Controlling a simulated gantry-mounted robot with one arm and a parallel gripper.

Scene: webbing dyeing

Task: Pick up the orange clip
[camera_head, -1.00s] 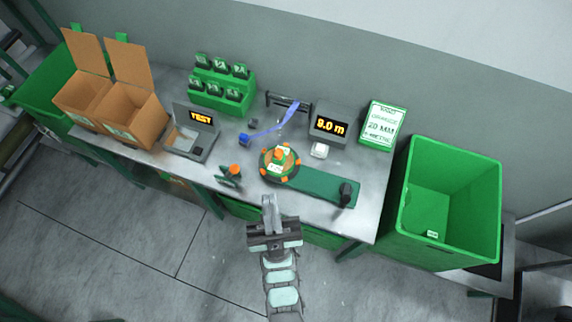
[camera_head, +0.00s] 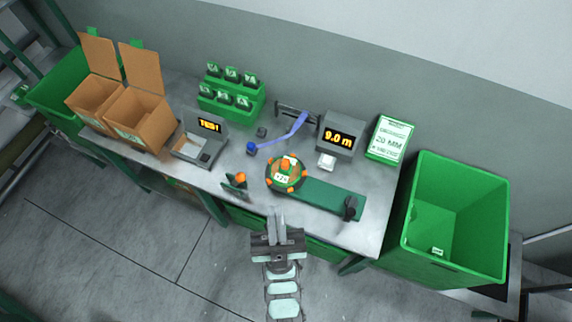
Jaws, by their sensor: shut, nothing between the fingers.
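Several small orange pieces sit around the rim of a round green and tan disc (camera_head: 296,185), with one larger orange piece (camera_head: 285,163) on its top. Another orange piece (camera_head: 240,178) is on a small dark green stand (camera_head: 234,189) left of the disc. Which of these is the orange clip I cannot tell. My gripper (camera_head: 276,217) is shut and empty. It appears at the front edge of the bench, just below the disc in the picture and apart from it.
The disc is at the left end of a green strip (camera_head: 322,196) with a black post (camera_head: 350,208). Behind are a blue strap (camera_head: 285,137), a 9.0 m display (camera_head: 339,137) and a green rack (camera_head: 233,108). Cardboard boxes (camera_head: 140,122) stand left, a green bin (camera_head: 455,215) right.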

